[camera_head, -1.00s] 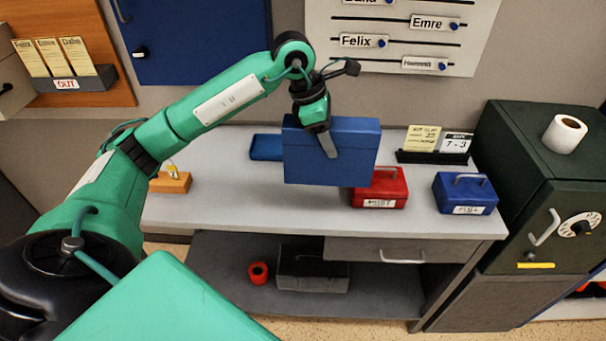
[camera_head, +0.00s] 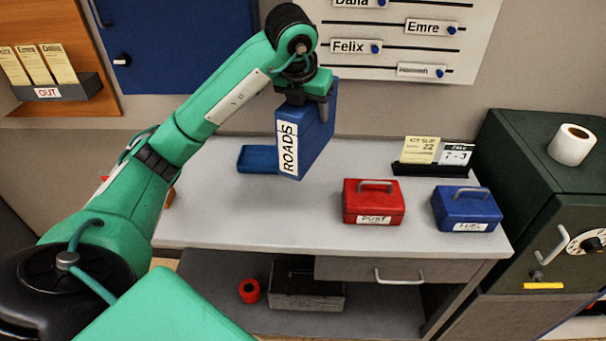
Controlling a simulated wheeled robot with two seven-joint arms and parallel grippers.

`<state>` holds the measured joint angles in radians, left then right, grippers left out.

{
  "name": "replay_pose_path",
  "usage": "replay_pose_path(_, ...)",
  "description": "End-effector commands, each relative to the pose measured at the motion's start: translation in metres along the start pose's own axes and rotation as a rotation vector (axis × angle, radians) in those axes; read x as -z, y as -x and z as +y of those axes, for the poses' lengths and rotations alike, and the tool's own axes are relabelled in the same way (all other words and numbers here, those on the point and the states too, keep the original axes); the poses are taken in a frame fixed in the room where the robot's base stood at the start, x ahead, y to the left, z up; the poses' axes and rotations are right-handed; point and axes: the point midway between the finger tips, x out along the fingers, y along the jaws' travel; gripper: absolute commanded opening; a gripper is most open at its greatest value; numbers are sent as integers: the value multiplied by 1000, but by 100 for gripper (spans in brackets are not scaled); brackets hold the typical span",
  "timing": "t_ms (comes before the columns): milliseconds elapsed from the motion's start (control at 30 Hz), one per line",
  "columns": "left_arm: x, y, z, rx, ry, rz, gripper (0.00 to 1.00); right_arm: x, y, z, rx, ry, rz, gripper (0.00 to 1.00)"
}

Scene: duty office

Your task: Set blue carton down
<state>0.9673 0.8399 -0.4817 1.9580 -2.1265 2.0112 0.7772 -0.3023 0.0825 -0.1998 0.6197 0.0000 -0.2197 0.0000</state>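The blue carton (camera_head: 311,142) is a tall box with a white "ROADS" label on its narrow side. It is held upright in the air above the grey desk (camera_head: 225,215), in front of a flat blue tray (camera_head: 258,158) that it partly covers. My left gripper (camera_head: 308,98) is above the carton and is shut on its top edge; one finger shows against the near face and the other is hidden. My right gripper is not in view.
A dark green safe (camera_head: 540,190) stands at right. The desk's left front is clear.

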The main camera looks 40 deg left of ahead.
Motion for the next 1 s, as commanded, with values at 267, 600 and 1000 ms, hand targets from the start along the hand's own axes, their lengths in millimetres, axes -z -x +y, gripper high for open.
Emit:
replay_pose_path(267,18,-43,0,1,0,2,9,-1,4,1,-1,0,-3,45)
replay_pose_path(600,43,-101,-1,1,-1,3,9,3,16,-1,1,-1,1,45)
replay_pose_path(1000,55,-131,-1,1,-2,0,9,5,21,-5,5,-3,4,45)
